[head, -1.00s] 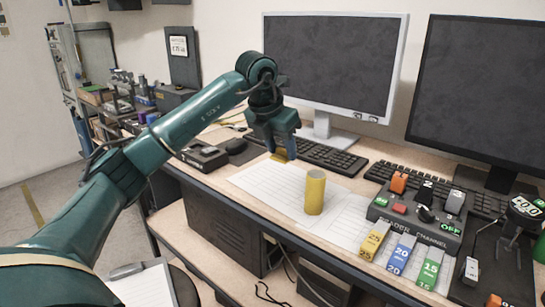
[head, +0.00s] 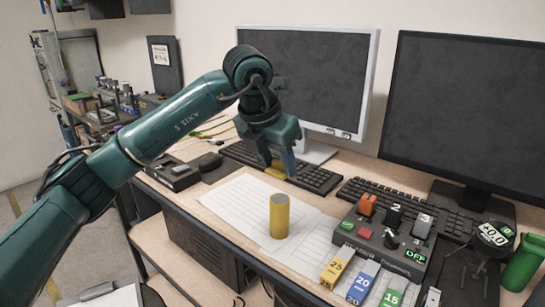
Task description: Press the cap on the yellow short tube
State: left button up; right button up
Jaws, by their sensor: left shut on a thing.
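The yellow short tube (head: 279,217) stands upright on white ruled paper on the desk, with no gripper touching it. My left gripper (head: 279,165) is shut on a yellow cap (head: 277,172), which shows as a small yellow piece below the fingers. In the picture the cap is above the tube's top, with a gap between them. Whether it is lined up in depth, I cannot tell. My right gripper is out of view.
White ruled paper (head: 233,201) lies around the tube. A control box (head: 385,240) with knobs stands to its right, with yellow, blue and green labelled blocks (head: 362,283) in front. Keyboards (head: 318,178) and two monitors (head: 312,80) stand behind.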

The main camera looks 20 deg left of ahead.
aim_at(275, 172)
pick_arm(q)
jog(key=shift+f+b, duration=0.45)
jog(key=shift+f, duration=0.4)
notch_tip(275, 172, down, 2)
jog(key=shift+f+b, duration=0.25)
jog(key=shift+b, duration=0.65)
jog(key=shift+f+b, duration=0.55)
jog(key=shift+f, duration=0.2)
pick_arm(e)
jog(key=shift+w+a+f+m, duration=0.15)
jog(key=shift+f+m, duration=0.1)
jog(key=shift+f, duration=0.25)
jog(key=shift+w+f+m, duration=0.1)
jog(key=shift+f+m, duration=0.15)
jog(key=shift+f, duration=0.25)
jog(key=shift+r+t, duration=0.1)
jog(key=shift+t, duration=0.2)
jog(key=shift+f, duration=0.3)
pick_arm(q)
jog(key=shift+f+b, duration=0.15)
jog(key=shift+b, duration=0.2)
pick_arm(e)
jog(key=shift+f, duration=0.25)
pick_arm(q)
jog(key=o, duration=1.5)
